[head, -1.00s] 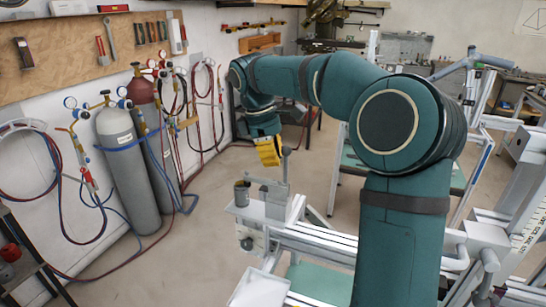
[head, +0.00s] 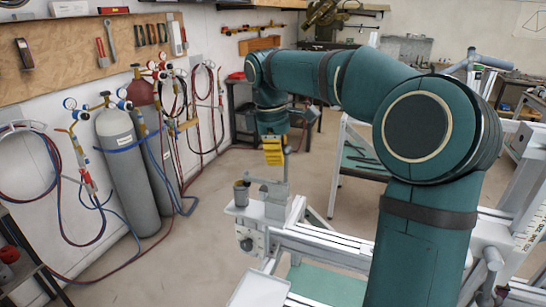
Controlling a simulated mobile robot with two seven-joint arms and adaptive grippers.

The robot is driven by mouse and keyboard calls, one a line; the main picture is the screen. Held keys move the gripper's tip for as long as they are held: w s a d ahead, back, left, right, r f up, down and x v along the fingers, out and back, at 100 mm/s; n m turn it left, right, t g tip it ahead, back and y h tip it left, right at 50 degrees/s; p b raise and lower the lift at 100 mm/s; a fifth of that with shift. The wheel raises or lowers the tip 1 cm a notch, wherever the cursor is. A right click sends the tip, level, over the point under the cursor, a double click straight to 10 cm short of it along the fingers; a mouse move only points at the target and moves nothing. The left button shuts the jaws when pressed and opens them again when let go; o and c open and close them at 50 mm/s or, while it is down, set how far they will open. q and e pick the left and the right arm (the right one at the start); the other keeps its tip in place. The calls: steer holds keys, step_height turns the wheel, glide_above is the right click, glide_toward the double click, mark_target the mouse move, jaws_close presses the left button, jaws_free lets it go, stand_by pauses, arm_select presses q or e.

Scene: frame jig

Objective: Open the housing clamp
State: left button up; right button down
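My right arm reaches in from the lower right, and its yellow-fingered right gripper (head: 274,153) points down. It is just above the upright lever of the housing clamp (head: 276,200), a grey block on the end of the white frame jig (head: 315,243). The fingers overlap the top of the lever in this view, and I cannot tell whether they touch it or how wide they are. A small dark cup-like part (head: 241,193) stands at the left of the clamp. My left gripper is not in view.
Two gas cylinders (head: 125,160) with hoses stand along the left wall, behind the jig. A white tray (head: 259,290) sits at the near end of the jig. Bare floor (head: 195,260) lies between the jig and the wall.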

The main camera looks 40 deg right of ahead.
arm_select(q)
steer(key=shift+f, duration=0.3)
arm_select(e)
steer(key=shift+s+d, duration=0.1)
steer(key=shift+s, duration=0.1)
steer(key=shift+s+d+t+y+b, duration=0.3)
steer(key=shift+s+t+y+b, duration=0.15)
steer(key=shift+t+b, duration=0.45)
arm_select(q)
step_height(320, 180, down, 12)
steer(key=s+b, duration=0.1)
steer(key=b, duration=0.9)
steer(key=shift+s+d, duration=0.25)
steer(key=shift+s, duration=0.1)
arm_select(e)
steer(key=s+d+f+t+y, duration=0.2)
steer(key=s+d+f+t, duration=0.1)
steer(key=s+t, duration=0.2)
steer(key=shift+s+d+f, duration=0.3)
steer(key=shift+s+f, duration=0.05)
steer(key=shift+s, duration=0.8)
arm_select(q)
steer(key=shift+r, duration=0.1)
arm_select(e)
steer(key=shift+y, duration=0.25)
